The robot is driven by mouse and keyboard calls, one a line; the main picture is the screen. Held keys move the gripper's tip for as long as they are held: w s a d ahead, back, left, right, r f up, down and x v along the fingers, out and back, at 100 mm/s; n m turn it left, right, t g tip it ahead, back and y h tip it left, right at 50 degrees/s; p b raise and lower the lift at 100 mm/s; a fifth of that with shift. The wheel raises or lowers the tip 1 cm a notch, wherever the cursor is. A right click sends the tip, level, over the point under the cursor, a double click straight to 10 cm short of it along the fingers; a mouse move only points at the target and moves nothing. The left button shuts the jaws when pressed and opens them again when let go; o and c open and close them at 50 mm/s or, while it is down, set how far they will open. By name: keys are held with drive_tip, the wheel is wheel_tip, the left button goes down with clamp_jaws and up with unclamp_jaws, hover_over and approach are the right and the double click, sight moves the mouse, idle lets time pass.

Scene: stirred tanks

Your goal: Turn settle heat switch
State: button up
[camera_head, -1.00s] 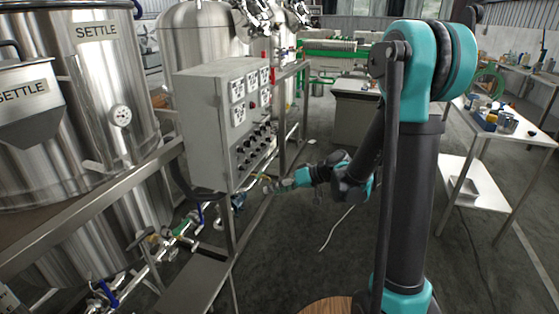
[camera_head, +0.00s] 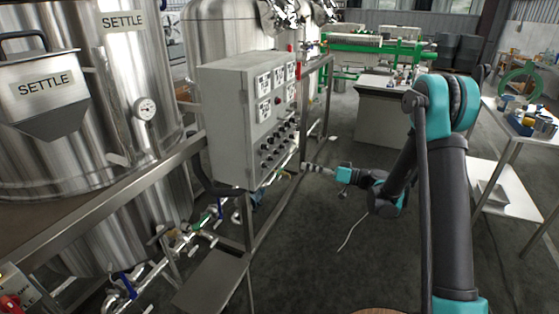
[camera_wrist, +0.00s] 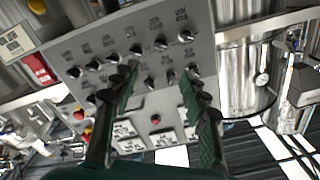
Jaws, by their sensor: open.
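The grey control box (camera_head: 228,130) carries several black rotary switches (camera_head: 280,140) in rows below its displays. In the wrist view the panel (camera_wrist: 85,38) appears turned over, with the switches (camera_wrist: 161,43) above the displays. Their small labels are too blurred to read, so I cannot tell which is the settle heat switch. My gripper (camera_head: 309,167) is to the right of the box's lower front in the head view. In the wrist view it (camera_wrist: 162,74) is open, its two fingers apart before the switch rows. I see nothing held between them; the fingers hide some switches.
Pipes with blue-handled valves (camera_head: 124,285) run below. A white table (camera_head: 535,130) with small items stands at the right. The floor (camera_head: 350,270) between is open.

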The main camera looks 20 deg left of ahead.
sight(272, 159)
drive_tip(key=w+a, duration=0.1)
drive_tip(key=a, duration=1.3)
clamp_jaws()
